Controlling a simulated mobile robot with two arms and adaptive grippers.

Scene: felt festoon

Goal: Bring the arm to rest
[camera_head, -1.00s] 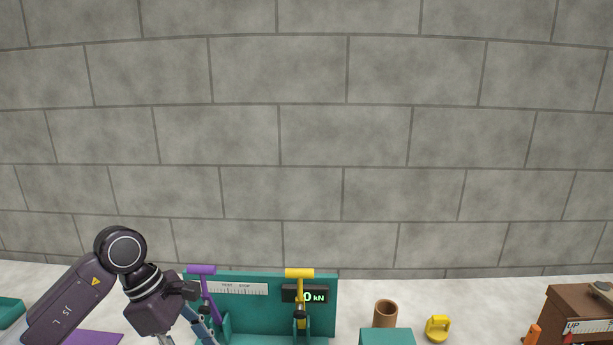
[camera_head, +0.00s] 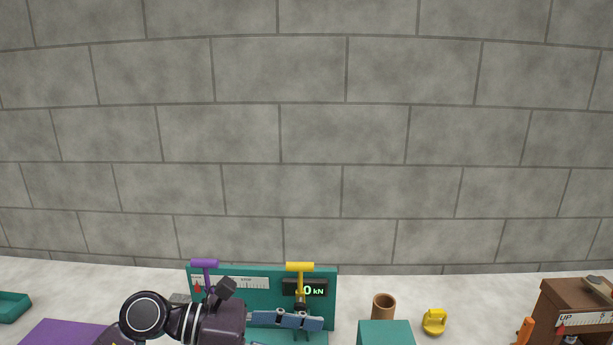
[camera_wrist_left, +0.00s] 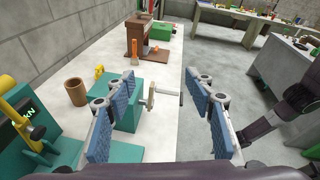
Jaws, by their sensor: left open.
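My left gripper (camera_head: 312,322) is low in the head view, pointing right in front of the green test stand (camera_head: 262,272). In the left wrist view my left gripper (camera_wrist_left: 160,86) has its two blue-padded fingers wide apart with nothing between them. The fingers show in front of the white bench top, beside a green block with a pale knob and a grey bar. My right gripper is not in view.
The stand carries a purple T-handle (camera_head: 205,264), a yellow T-handle (camera_head: 300,267) and a kN display (camera_head: 316,290). A brown cup (camera_head: 383,306), green block (camera_head: 385,333), yellow weight (camera_head: 434,322) and brown cabinet (camera_head: 575,300) stand to the right.

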